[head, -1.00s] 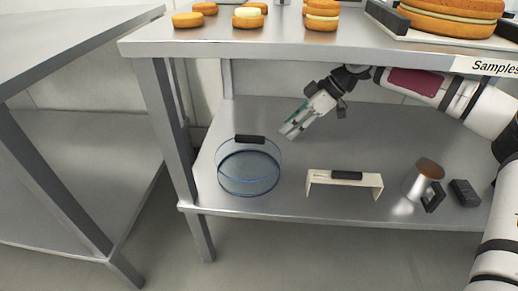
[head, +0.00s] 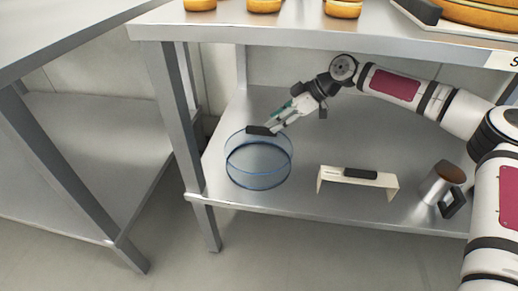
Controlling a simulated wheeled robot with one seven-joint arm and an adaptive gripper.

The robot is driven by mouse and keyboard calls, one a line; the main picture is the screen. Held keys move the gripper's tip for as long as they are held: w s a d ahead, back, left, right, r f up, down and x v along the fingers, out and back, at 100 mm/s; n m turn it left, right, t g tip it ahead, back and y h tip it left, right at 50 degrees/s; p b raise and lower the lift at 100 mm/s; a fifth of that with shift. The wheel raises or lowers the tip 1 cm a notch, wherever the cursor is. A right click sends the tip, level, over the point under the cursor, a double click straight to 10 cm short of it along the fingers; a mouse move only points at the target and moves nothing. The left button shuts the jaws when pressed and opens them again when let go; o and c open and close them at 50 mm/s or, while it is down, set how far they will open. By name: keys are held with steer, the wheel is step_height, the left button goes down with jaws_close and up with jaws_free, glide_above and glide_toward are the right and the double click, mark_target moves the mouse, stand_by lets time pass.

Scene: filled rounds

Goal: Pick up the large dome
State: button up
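The large dome (head: 258,168) is a clear, bluish round cover with a black handle (head: 262,130) on top. It stands on the lower metal shelf, near the left front leg. My gripper (head: 276,122) is right at the handle, coming in from the upper right, with its fingertips at the handle's right end. Whether the fingers touch the handle or are parted around it is too small to tell.
A cream bracket-shaped piece with a black grip (head: 358,178) stands right of the dome. A metal cup with a dark handle (head: 442,186) is farther right. The upper shelf (head: 300,38) with filled rounds hangs above my arm.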

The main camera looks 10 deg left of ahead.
mark_target(262, 128)
steer(key=x, duration=0.4)
steer(key=shift+s+a+f, duration=0.1)
steer(key=shift+a+f, duration=0.05)
jaws_close()
